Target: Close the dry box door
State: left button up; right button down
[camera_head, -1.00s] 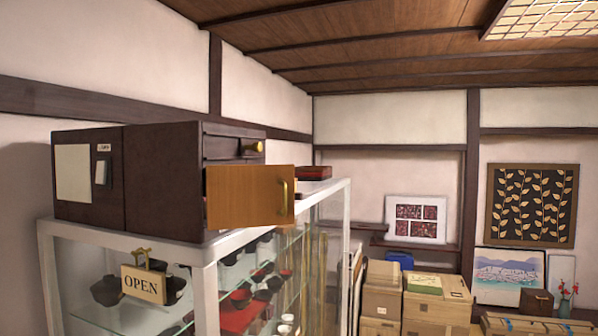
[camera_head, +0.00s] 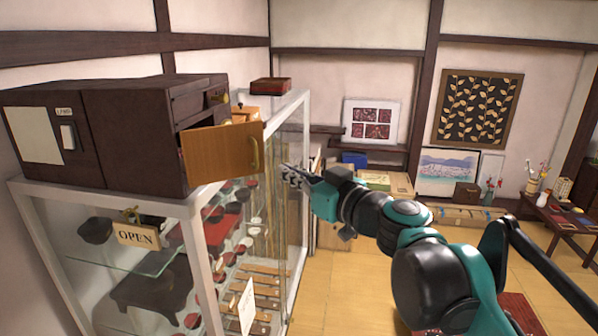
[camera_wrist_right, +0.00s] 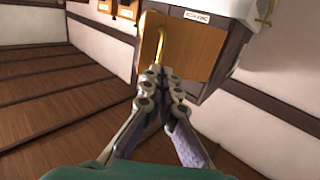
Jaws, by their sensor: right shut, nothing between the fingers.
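The dry box (camera_head: 135,135) is a dark brown cabinet on top of the glass display case. Its orange-brown door (camera_head: 215,153) stands open, swung outward, with a brass handle (camera_head: 255,152) near its free edge. My right gripper (camera_head: 287,173) is shut and empty, just right of the door's free edge and slightly lower in the head view. In the right wrist view the shut fingertips (camera_wrist_right: 163,74) appear in front of the door (camera_wrist_right: 190,50), just below its handle (camera_wrist_right: 160,46). Whether they touch is unclear. My left gripper is not in view.
The glass display case (camera_head: 197,215) holds dark bowls and red items, with an OPEN sign (camera_head: 136,235) on its front. A red-black box (camera_head: 270,85) sits on its far top. Cardboard boxes (camera_head: 388,182) stand behind my right arm. Tatami floor (camera_head: 530,262) is open at right.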

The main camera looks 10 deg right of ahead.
aim_at(257, 157)
jog(key=p+x, duration=0.1)
jog(key=x, duration=0.8)
jog(key=shift+p, duration=0.4)
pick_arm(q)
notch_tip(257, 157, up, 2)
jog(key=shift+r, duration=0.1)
pick_arm(e)
jog(key=shift+w, duration=0.1)
